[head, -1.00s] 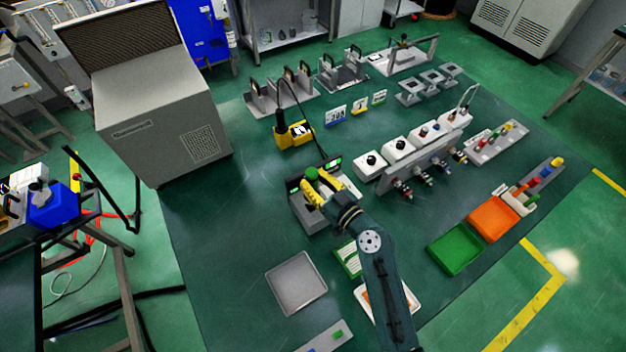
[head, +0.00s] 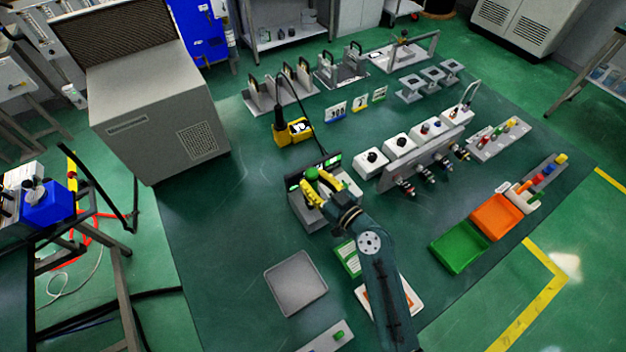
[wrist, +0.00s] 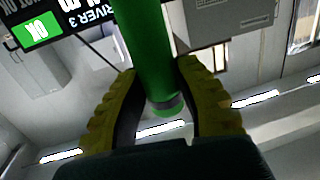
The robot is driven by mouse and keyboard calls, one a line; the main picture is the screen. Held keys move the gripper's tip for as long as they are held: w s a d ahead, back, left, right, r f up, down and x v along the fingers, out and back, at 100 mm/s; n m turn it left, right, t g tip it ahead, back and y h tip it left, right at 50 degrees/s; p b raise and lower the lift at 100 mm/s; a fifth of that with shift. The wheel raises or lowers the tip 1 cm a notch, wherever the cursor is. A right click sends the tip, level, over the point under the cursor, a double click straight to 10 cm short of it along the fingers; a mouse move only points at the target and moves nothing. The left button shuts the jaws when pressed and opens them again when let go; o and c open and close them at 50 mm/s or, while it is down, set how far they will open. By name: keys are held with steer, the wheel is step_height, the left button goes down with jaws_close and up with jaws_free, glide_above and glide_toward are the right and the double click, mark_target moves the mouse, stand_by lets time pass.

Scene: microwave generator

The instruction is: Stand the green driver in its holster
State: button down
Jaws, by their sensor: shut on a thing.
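My gripper (head: 313,188), with yellow ribbed fingers, is shut on the green driver (head: 311,174). In the wrist view the driver's green body (wrist: 153,45) runs between the two fingers, with a grey ring near its end. The driver is at a grey station (head: 307,217) with a dark display panel behind it, and this station appears to hold the holster. The wrist view shows the panel (wrist: 75,12) with "DRIVER 3" and a green "OK" label. My gripper and arm cover the holster opening, so I cannot tell how deep the driver sits.
A yellow device (head: 293,131) with a black cable stands behind the station. White boxes with knobs (head: 372,160) stand to the right. A grey tray (head: 296,284) lies in front, and green (head: 460,247) and orange (head: 496,216) trays lie to the right. The mat left of the station is clear.

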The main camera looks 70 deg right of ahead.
mark_target(316, 190)
steer(key=shift+f+b, duration=1.55)
steer(key=shift+b, duration=0.3)
steer(key=shift+f+b, duration=0.75)
steer(key=shift+b, duration=0.55)
steer(key=c, duration=0.8)
jaws_free()
steer(key=shift+f, duration=0.2)
steer(key=v, duration=1.2)
steer(key=shift+r, duration=0.15)
